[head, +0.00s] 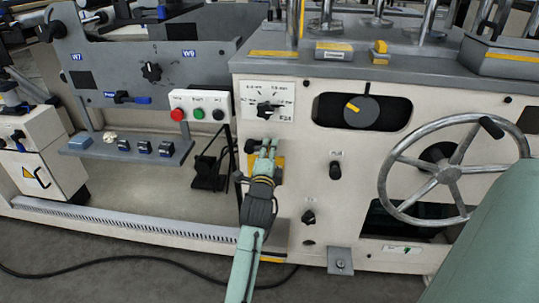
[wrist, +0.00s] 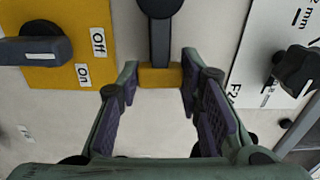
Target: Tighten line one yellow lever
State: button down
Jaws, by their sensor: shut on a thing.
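A small yellow block (wrist: 161,76) sits between my fingertips in the wrist view. A dark stem with a rounded end (wrist: 160,22) runs from it to the top edge. I take the two as the yellow lever. My gripper (wrist: 160,80) is shut on the yellow block, a finger on each side. In the head view my gripper (head: 265,148) is at the cream machine panel, below the dial plate (head: 285,91). A dark round end (head: 251,146) shows just left of it. My fingers hide most of the lever there.
A yellow On/Off plate (wrist: 65,65) with a dark knob is left of my fingers in the wrist view. The dial's black knob (head: 266,110) is close above my gripper. A metal handwheel (head: 448,172) stands out at the right. A black cable (head: 120,276) lies on the floor.

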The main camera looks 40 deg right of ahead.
jog(key=shift+f+m, duration=0.2)
jog(key=shift+m, duration=0.2)
jog(key=c, duration=1.1)
grip_release()
